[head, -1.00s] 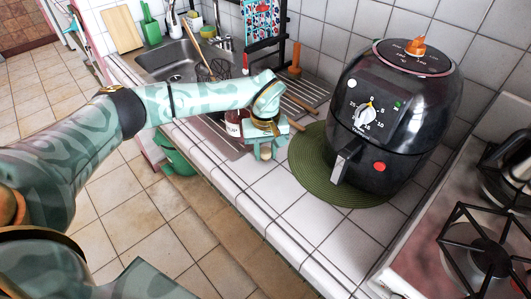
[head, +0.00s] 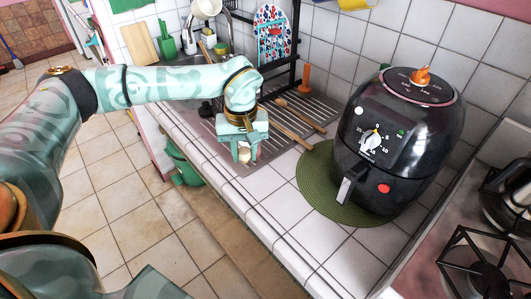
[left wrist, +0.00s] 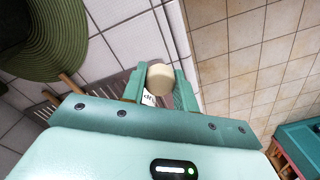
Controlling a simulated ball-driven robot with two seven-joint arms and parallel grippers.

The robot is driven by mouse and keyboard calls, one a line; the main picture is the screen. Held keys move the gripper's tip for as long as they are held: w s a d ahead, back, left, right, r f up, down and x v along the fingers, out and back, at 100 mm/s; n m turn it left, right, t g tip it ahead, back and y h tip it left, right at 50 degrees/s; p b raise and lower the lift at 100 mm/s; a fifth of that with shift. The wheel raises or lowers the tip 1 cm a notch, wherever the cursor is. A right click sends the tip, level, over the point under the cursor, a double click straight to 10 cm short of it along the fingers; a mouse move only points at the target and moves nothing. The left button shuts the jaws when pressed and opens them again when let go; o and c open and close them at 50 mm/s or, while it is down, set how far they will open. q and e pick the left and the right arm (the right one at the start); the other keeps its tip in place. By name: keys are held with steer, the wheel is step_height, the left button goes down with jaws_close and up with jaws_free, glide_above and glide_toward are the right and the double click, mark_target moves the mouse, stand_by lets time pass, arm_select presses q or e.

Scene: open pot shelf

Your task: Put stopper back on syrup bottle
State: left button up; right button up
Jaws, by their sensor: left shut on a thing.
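My left gripper (head: 243,150) is over the front edge of the tiled counter, pointing down. It is shut on a cream, round stopper (left wrist: 160,78), seen between the fingers in the left wrist view. The stopper also shows below the fingers in the head view (head: 244,156). A small piece of a white label with dark letters, likely the syrup bottle (left wrist: 148,99), shows just beyond the stopper in the left wrist view. In the head view the bottle is hidden behind my gripper. I cannot tell whether stopper and bottle touch. My right gripper is not in view.
A black air fryer (head: 392,145) stands on a green round mat (head: 322,200) right of my gripper. Wooden utensils (head: 293,135) lie on the ribbed drainer (head: 315,112) behind. The sink is at the back left. The counter's front strip is clear.

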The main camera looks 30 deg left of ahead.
arm_select(q)
steer(key=s+a+r, duration=0.2)
steer(key=s+a, duration=0.1)
steer(key=s, duration=0.1)
steer(key=shift+s+r+p, duration=0.25)
steer(key=shift+p, duration=0.1)
steer(key=s+d+r+m, duration=0.1)
steer(key=s+d+m, duration=0.1)
steer(key=d, duration=0.4)
steer(key=s+d+r+m, duration=0.1)
steer(key=s+d+m, duration=0.2)
steer(key=d+m, duration=0.2)
steer(key=shift+d+r, duration=0.2)
steer(key=shift+d, duration=0.5)
